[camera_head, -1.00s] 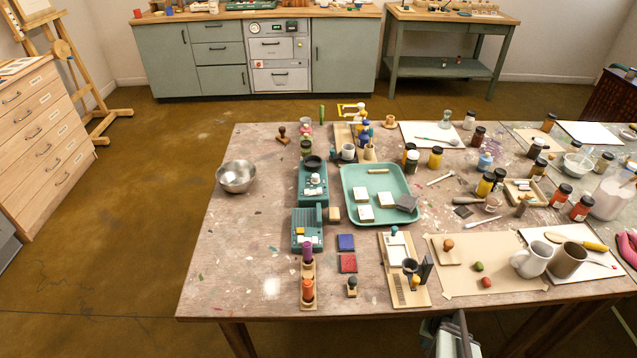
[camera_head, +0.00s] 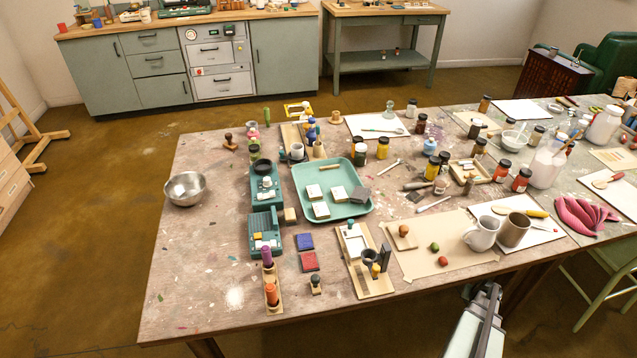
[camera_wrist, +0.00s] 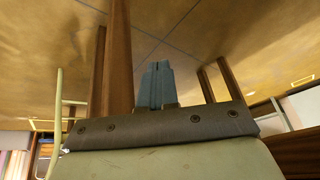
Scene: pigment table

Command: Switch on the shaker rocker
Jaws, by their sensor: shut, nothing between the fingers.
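Two teal devices stand on the left half of the table. The rear one (camera_head: 265,188) has a black round top and small white parts; the front one (camera_head: 264,236) has a ribbed block and small white and yellow parts. I cannot tell for sure which is the shaker, and its rocker's state is too small to read. My gripper (camera_wrist: 157,84) is shut and empty in the wrist view, with wooden legs and the brown floor beyond it. In the head view my arm is at the bottom right, off the table's front edge, far from both devices.
A green tray (camera_head: 348,208) with white blocks lies right of the devices. A metal bowl (camera_head: 185,189) stands at left. A rack with purple and orange pieces (camera_head: 271,291), ink pads (camera_head: 309,261) and mugs (camera_head: 482,234) stand nearer the front. The front left table corner is mostly clear.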

